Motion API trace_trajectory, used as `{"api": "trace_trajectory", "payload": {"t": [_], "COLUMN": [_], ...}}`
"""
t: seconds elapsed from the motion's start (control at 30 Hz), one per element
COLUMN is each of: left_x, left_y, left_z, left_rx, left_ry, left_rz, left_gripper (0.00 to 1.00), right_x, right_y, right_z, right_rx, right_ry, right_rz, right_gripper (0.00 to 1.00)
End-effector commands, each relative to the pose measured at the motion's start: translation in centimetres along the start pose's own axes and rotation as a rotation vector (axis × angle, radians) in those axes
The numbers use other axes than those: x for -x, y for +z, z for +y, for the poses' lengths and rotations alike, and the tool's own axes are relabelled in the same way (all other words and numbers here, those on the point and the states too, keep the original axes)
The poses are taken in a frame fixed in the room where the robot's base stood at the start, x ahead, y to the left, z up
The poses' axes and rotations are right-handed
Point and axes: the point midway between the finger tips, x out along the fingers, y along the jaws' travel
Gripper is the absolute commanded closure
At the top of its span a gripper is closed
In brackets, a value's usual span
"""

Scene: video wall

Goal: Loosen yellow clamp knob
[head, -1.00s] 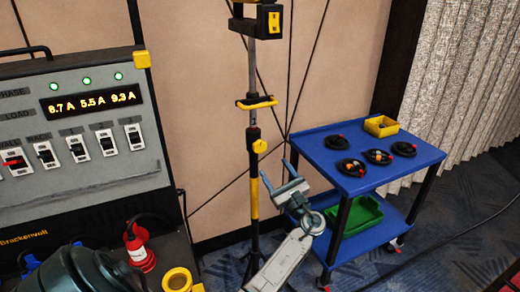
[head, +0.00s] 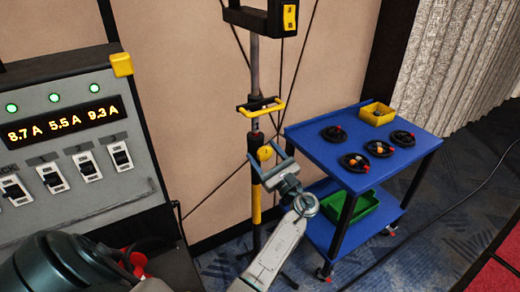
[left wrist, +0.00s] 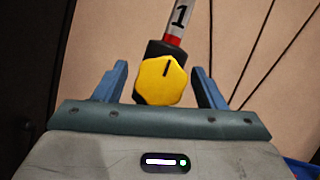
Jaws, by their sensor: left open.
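The yellow clamp knob (head: 265,153) sits on the dark collar of an upright stand pole (head: 255,75). In the left wrist view the knob (left wrist: 163,82) faces me, with a dark mark near its top. My left gripper (head: 267,162) is open at the knob's height in the head view. In the left wrist view the two blue fingers of the gripper (left wrist: 160,85) stand on either side of the knob, with gaps between. I cannot tell how deep the knob lies between them. My right gripper is not in view.
A blue cart (head: 335,155) with several coiled cables and a yellow bin (head: 377,114) stands to the right. A grey control panel (head: 65,135) stands at left. A yellow handle (head: 262,106) is on the pole above the knob.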

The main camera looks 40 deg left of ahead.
Motion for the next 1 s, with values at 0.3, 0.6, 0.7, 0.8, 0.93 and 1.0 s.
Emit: {"api": "trace_trajectory", "payload": {"t": [0.3, 0.6, 0.7, 0.8, 0.93, 1.0], "left_x": [0.0, 0.1, 0.2, 0.2, 0.2, 0.1], "left_y": [0.0, -0.2, -0.4, -0.5, -0.4, -0.2], "left_z": [0.0, 0.0, 0.1, 0.1, 0.0, 0.0], "left_rx": [0.0, 0.013, 0.058, 0.121, 0.192, 0.217], "left_ry": [0.0, 0.005, 0.025, 0.05, 0.079, 0.089], "left_rz": [0.0, 0.0, 0.0, 0.0, 0.0, 0.0], "left_gripper": [0.52, 0.81, 0.81, 0.81, 0.81, 0.81], "right_x": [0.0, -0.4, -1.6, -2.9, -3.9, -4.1], "right_y": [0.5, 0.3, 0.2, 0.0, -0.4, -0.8], "right_z": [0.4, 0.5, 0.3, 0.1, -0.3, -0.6], "right_rx": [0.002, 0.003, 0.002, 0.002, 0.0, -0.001], "right_ry": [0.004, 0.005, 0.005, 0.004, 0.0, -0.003], "right_rz": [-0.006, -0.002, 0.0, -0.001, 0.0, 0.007], "right_gripper": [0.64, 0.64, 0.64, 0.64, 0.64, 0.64]}}
